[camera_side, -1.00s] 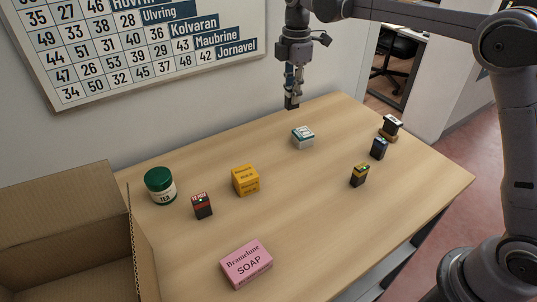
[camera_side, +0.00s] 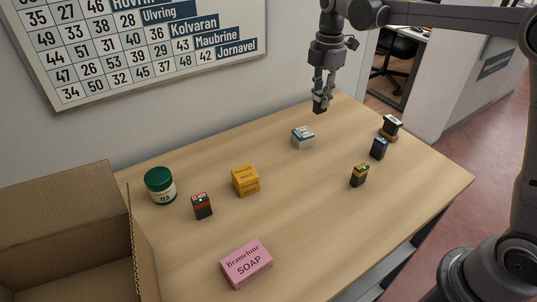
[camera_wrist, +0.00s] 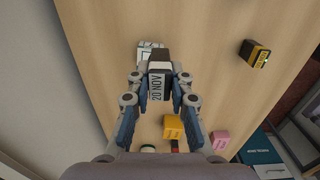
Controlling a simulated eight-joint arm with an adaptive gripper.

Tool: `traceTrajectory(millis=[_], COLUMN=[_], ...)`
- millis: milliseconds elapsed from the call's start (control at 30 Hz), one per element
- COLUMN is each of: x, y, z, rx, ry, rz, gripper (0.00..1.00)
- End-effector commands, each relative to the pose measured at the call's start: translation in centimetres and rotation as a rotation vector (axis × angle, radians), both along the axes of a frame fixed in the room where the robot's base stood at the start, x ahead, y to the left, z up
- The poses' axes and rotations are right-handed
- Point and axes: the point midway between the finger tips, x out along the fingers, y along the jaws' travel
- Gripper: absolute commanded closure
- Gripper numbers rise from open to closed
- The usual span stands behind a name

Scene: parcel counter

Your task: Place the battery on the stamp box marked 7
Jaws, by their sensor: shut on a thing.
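My gripper (camera_side: 320,98) is shut on a small dark block (camera_side: 319,107) above the far end of the table. In the wrist view the fingers (camera_wrist: 159,92) hold this block, whose white label reads "20 NOV" (camera_wrist: 157,86); I cannot tell whether it is the battery. A white and teal box (camera_side: 303,138) stands on the table, below and left of my gripper; the held block partly hides it in the wrist view (camera_wrist: 146,47). Small dark boxes with red (camera_side: 202,206), yellow (camera_side: 359,175) and blue (camera_side: 378,149) colouring stand upright. I cannot read a 7 on any box.
A yellow box (camera_side: 245,180), a green-lidded tea jar (camera_side: 160,186) and a pink soap box (camera_side: 246,264) stand on the table. A dark object on a brown base (camera_side: 391,128) is near the right edge. An open carton (camera_side: 65,225) is at left. The table's middle is clear.

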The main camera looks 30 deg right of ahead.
Motion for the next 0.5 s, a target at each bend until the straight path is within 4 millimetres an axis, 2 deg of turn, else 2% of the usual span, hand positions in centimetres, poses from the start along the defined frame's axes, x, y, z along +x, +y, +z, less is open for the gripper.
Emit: traceTrajectory(millis=[33,200,367,500], x=[0.5,1.6,1.9,1.9], y=[1.0,2.9,3.5,3.5], z=[-0.6,-2.0,-2.6,-4.4], rx=[0.0,0.0,0.0,0.0], ry=[0.0,0.0,0.0,0.0], rz=[0.004,0.001,-0.001,-0.002], gripper=[1.0,1.0,1.0,1.0])
